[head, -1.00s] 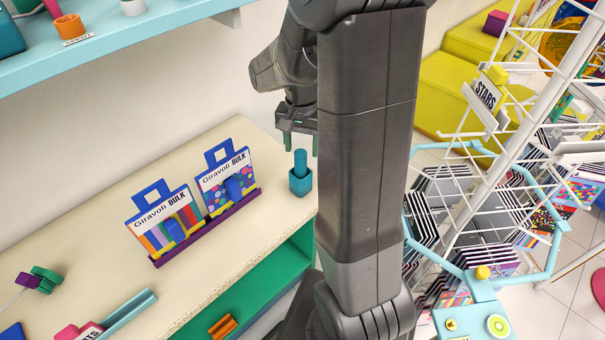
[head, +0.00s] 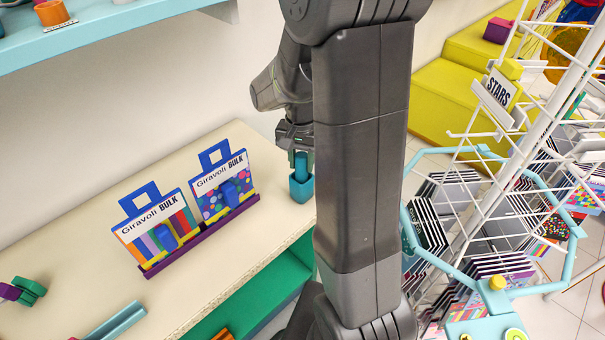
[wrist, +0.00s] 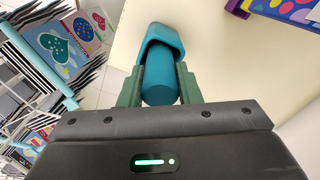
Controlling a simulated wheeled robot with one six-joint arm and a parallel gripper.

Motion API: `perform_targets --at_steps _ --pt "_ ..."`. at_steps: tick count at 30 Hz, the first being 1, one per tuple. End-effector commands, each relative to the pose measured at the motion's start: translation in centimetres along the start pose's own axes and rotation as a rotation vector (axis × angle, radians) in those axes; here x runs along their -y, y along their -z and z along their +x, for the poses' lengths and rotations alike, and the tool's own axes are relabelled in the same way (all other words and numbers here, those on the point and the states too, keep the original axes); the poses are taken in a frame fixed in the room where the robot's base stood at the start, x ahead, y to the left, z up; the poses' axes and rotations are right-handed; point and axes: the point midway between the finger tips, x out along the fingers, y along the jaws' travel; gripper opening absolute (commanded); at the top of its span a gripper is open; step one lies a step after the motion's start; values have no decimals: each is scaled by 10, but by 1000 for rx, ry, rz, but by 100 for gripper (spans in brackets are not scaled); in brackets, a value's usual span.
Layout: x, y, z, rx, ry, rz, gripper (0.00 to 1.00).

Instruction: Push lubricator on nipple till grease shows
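The lubricator appears to be the teal cylinder (head: 301,164), standing upright in a teal cup-like holder (head: 302,187) near the counter's right end. My gripper (head: 301,160) is down around the cylinder from above. In the wrist view the green fingers (wrist: 160,88) lie close against both sides of the cylinder (wrist: 160,80), with no clear gap. The cylinder is still inside the holder (wrist: 163,38). I cannot identify the nipple for certain; a yellow knob (head: 497,282) sits on the light-blue base of the wire rack.
Two Giravoli BULK boxes (head: 158,232) stand in a purple tray (head: 205,235) left of the holder. A light-blue shelf (head: 120,38) hangs above. A white wire rack (head: 520,150) with cards stands right of my arm. Yellow blocks (head: 440,100) stand behind.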

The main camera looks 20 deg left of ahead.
Motion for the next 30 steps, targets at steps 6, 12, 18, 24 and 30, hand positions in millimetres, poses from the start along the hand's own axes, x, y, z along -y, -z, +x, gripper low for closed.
perform_targets --at_steps 6,12,18,24,30 --pt "0 0 0 -1 0 0 24" --pt "0 0 0 -1 1 0 0" --pt "0 0 -6 -1 1 0 0" --pt "0 0 -21 -2 1 0 0" --pt "0 0 -35 -2 1 0 0"
